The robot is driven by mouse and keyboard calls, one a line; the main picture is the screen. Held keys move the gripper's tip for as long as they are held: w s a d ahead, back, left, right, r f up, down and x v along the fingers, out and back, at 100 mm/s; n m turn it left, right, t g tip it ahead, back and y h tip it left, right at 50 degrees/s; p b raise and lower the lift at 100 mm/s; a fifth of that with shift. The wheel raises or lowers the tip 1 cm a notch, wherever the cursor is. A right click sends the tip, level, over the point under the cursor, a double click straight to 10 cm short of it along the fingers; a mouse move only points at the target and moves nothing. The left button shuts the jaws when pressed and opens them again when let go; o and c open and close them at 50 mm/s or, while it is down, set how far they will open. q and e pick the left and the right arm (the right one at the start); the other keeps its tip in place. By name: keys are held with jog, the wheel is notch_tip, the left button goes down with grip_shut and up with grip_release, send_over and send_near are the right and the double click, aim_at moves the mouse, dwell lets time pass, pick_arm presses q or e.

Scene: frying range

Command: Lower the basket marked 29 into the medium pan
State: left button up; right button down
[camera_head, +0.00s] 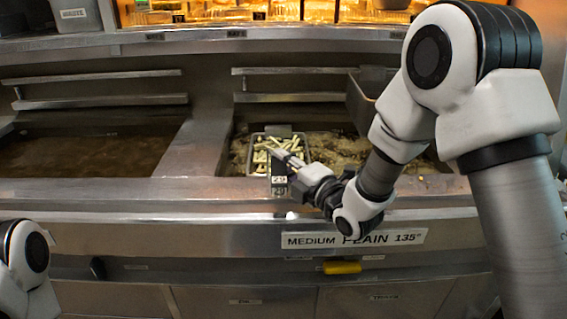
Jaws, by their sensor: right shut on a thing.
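The basket marked 29 (252,166) is a small wire basket with pale fries in it. It is at the front left part of the medium pan (238,160), among bubbling oil. Its dark tag (279,182) with the number hangs at the pan's front edge. How deep the basket sits is hard to tell. My right gripper (287,159) reaches in from the right and is shut on the basket, at the tag end; its fingers cover part of the fries. My left arm shows only at the lower left corner, with its gripper out of view.
A second pan of brown, still oil (90,157) lies to the left, past a steel divider. Hanging rails (305,97) run behind the pans. Another basket (361,104) shows behind my right arm. The label "MEDIUM PLAIN 135°" (300,240) is on the front panel.

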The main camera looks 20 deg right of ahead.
jog(key=shift+f, duration=0.15)
jog(key=c, duration=0.9)
grip_release()
jog(key=shift+f, duration=0.1)
jog(key=shift+s, duration=0.1)
